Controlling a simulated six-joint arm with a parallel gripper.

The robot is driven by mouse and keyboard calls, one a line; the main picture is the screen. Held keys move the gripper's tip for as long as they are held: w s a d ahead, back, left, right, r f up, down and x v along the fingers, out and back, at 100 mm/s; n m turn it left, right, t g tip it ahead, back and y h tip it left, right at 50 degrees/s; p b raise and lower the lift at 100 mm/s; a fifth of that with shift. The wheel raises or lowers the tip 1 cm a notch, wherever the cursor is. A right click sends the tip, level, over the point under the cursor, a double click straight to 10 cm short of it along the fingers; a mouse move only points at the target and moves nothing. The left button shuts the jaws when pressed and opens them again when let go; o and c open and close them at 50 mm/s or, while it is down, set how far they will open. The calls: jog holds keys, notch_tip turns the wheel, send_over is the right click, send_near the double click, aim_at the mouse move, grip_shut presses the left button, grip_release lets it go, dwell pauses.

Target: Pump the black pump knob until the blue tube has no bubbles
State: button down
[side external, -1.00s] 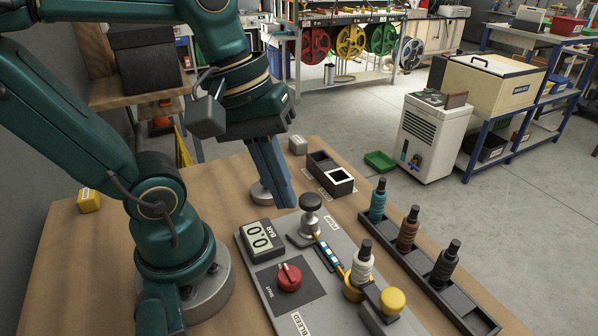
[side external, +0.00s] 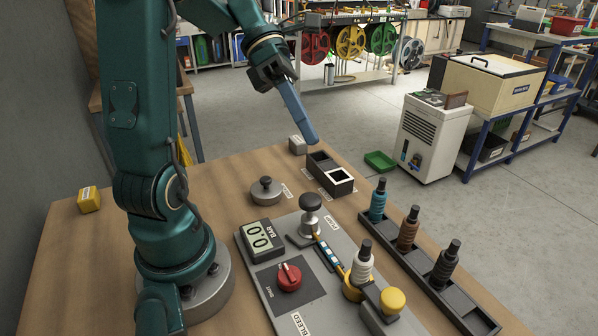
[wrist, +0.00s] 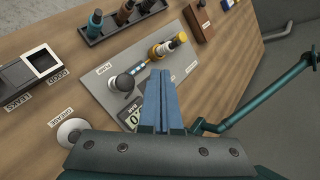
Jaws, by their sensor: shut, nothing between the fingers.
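The black pump knob (side external: 310,202) stands upright on its silver base near the back of the grey panel (side external: 262,295), beside the PUMP label. The blue tube (side external: 327,252) runs from the pump toward the yellow fitting and shows light patches, too small to tell clearly as bubbles. In the wrist view the knob (wrist: 122,84) lies left of my fingers. My gripper (side external: 312,138) is shut and empty, in the air above and behind the knob, apart from it. Its blue fingers (wrist: 160,75) are together in the wrist view. The display (side external: 259,237) reads 0.0 BAR.
A red knob (side external: 289,277) and a white-and-black bottle-shaped fitting (side external: 362,265) are on the panel. A rack (side external: 415,267) with three fittings stands right. A two-cell bin (side external: 335,181) and a grey round grease pot (side external: 266,193) lie behind.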

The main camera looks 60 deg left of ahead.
aim_at(308, 198)
jog(key=shift+f, duration=4.45)
jog(key=shift+f, duration=0.4)
jog(key=shift+f, duration=1.3)
jog(key=shift+r, duration=1.75)
jog(key=shift+r, duration=2.5)
